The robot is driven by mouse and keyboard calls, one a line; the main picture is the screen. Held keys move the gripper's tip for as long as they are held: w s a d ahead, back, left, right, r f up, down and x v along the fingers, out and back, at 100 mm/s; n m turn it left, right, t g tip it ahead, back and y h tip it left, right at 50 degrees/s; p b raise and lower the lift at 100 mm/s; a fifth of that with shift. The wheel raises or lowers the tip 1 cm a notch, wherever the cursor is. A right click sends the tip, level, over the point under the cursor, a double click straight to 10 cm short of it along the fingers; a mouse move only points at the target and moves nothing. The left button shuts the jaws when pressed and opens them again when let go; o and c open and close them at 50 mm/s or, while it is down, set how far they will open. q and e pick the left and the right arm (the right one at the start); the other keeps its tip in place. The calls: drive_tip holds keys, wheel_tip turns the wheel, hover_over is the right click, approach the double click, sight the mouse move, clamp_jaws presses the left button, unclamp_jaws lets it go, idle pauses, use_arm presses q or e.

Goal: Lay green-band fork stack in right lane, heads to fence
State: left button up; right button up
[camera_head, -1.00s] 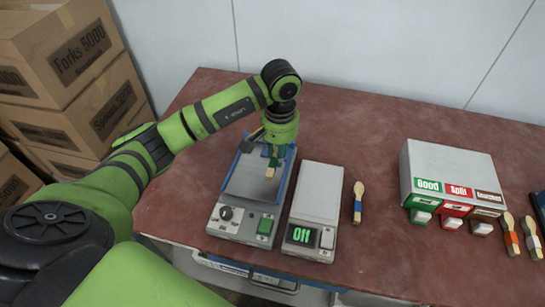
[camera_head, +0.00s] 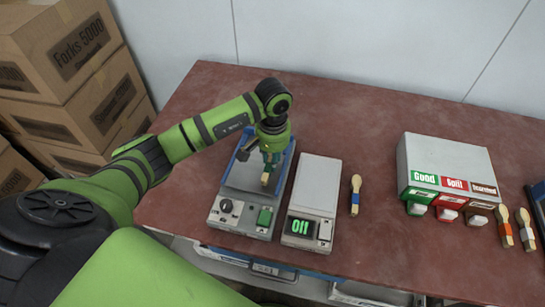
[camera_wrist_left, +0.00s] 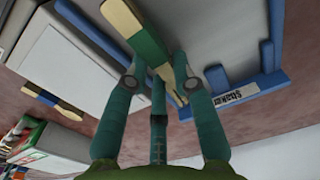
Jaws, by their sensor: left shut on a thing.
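My left gripper (camera_head: 269,155) is shut on the green-band fork stack (camera_head: 265,179), over the blue-edged tray of the shaker (camera_head: 244,176). In the left wrist view the stack (camera_wrist_left: 124,20) is pale wood with a green band, between the teal fingers (camera_wrist_left: 168,88). One end reaches toward the blue fence (camera_wrist_left: 245,97) with the "Shaker" label. A short blue divider (camera_wrist_left: 217,78) stands to the right of the stack there, and a long blue side wall (camera_wrist_left: 85,32) to its left. I cannot tell whether the stack touches the tray floor. My right gripper is not in view.
A scale (camera_head: 315,196) with a lit green display stands right of the shaker. A blue-band fork stack (camera_head: 355,194) lies beside it.

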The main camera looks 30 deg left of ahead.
use_arm(q)
drive_tip(key=o, duration=0.9)
drive_tip(key=shift+r+p, duration=0.4)
drive_tip(key=shift+p, duration=0.15)
drive_tip(key=shift+w+r+b, duration=0.1)
drive_tip(key=shift+r+b, duration=0.2)
drive_tip(key=shift+b, duration=0.05)
wheel_tip(320, 180, up, 11)
drive_tip(key=b, duration=0.3)
drive_tip(key=shift+r, duration=0.1)
